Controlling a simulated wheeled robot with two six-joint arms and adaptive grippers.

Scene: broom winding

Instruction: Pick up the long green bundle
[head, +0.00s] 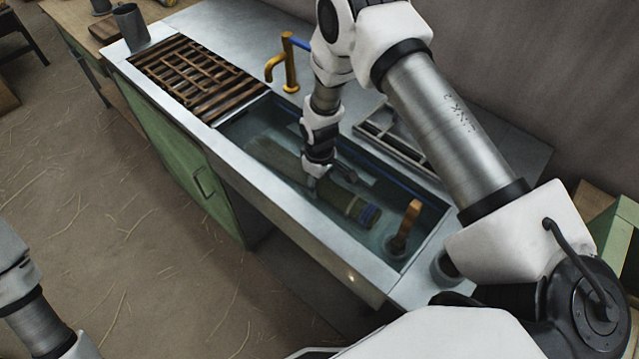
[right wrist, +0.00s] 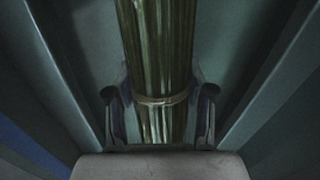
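The long green bundle (head: 347,203) lies in the sink basin, running from upper left to lower right, with a blue band near its lower right end. In the right wrist view the bundle (right wrist: 160,55) runs lengthwise between my fingers, with a pale tie around it. My right gripper (head: 328,180) reaches down into the basin over the bundle's middle. In the wrist view this gripper (right wrist: 160,110) is open, one finger on each side of the bundle, with narrow gaps showing. My left arm shows at the lower left; its gripper is out of view.
The sink basin (head: 425,221) has close walls around the bundle. An orange-brown upright piece (head: 405,226) stands at its right end. A yellow faucet (head: 290,65) stands behind. A wooden slatted rack (head: 190,72) and a grey cup (head: 131,27) are at the left.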

